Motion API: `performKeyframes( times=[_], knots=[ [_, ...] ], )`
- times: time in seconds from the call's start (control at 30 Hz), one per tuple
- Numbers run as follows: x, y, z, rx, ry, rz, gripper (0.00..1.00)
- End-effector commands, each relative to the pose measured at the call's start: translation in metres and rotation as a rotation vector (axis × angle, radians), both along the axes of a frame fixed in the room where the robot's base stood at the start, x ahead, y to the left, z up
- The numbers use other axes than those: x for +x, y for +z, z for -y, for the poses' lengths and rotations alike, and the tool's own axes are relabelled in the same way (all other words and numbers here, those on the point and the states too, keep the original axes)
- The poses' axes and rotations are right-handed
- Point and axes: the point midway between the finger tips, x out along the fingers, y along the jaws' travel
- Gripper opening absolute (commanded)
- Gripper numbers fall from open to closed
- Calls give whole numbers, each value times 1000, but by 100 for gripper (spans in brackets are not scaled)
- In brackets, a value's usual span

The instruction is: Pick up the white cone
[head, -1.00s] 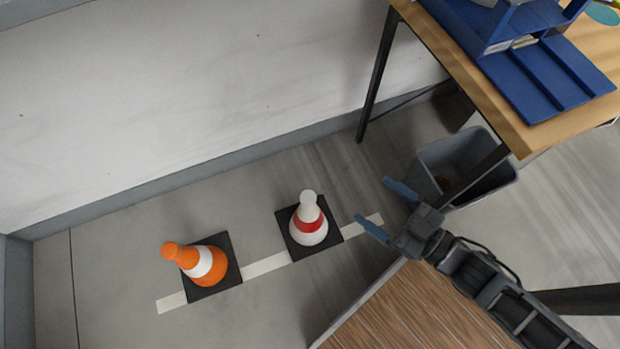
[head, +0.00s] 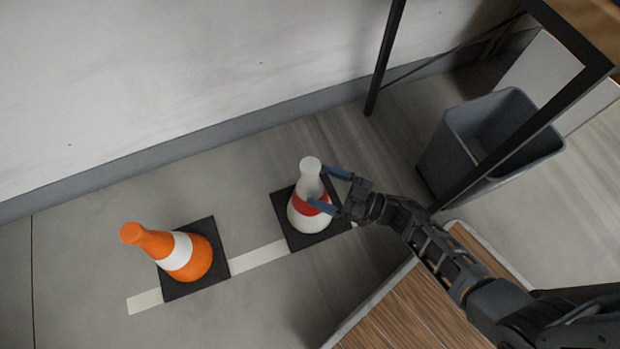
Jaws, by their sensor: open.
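The white cone (head: 301,217) has a red band and a black square base, and stands upright on the floor across a white stripe. My gripper (head: 318,186) is open, with its blue fingers pointing left at the cone's upper part. In this view one finger lies by the right side of the cone's neck and the other overlaps the red band. I cannot tell whether the fingers touch the cone or are in front of it. The right part of the cone and its base is partly hidden by my gripper.
An orange cone (head: 191,258) with a white band stands to the left on the same stripe. A grey bin (head: 445,150) and black table leg (head: 384,62) are at the right. A wood-topped surface (head: 395,318) lies below my arm. The wall runs behind.

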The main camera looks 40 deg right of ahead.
Motion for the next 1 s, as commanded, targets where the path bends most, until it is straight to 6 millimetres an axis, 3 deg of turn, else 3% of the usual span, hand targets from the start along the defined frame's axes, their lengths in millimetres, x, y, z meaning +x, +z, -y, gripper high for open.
performKeyframes(
  times=[0.5,0.77,1.0],
  knots=[
    [52,-5,-22,-2,-1,3,87],
    [56,-3,-24,-2,-2,1,87],
    [55,-3,-24,-1,-2,0,64]
  ],
)
